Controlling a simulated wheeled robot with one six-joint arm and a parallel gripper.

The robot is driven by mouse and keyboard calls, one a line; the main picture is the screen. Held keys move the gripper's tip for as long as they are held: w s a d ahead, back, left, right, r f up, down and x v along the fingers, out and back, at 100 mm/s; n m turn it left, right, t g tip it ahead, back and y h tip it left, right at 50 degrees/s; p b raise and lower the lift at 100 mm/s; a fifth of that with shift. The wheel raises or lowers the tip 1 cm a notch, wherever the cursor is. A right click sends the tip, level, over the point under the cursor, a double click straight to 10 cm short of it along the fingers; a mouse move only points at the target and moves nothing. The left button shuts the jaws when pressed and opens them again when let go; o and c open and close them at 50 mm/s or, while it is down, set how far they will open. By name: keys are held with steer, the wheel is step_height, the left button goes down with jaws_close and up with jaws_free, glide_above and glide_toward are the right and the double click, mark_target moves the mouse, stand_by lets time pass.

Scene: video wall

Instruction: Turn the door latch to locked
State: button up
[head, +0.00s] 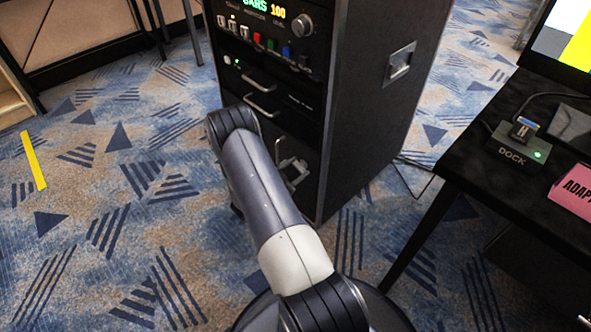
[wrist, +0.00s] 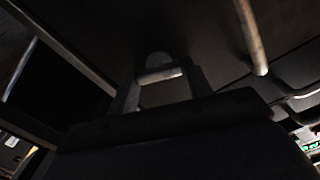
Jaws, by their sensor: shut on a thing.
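The black equipment rack (head: 355,110) stands in the middle of the head view, its lower front dark and partly covered by my arm. My gripper (head: 291,168) is at this lower front, just right of my forearm. In the dark wrist view, the two fingers of my gripper (wrist: 163,82) stand either side of a pale bar, the door latch (wrist: 160,74), and are shut on it. A round grey disc shows just behind the bar. The latch cannot be made out in the head view, and whether it reads locked cannot be told.
Drawer handles (head: 260,106) and a control panel (head: 262,45) with coloured switches sit above my gripper on the rack. A black desk (head: 480,160) with a dock (head: 520,143) stands close on the right. Carpet on the left is clear, with a yellow strip (head: 34,160).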

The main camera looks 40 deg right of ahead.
steer(key=shift+n+b, duration=0.55)
steer(key=shift+n, duration=1.75)
steer(key=o, duration=1)
steer(key=a+p, duration=0.2)
steer(key=a, duration=0.8)
steer(key=shift+s+a, duration=0.4)
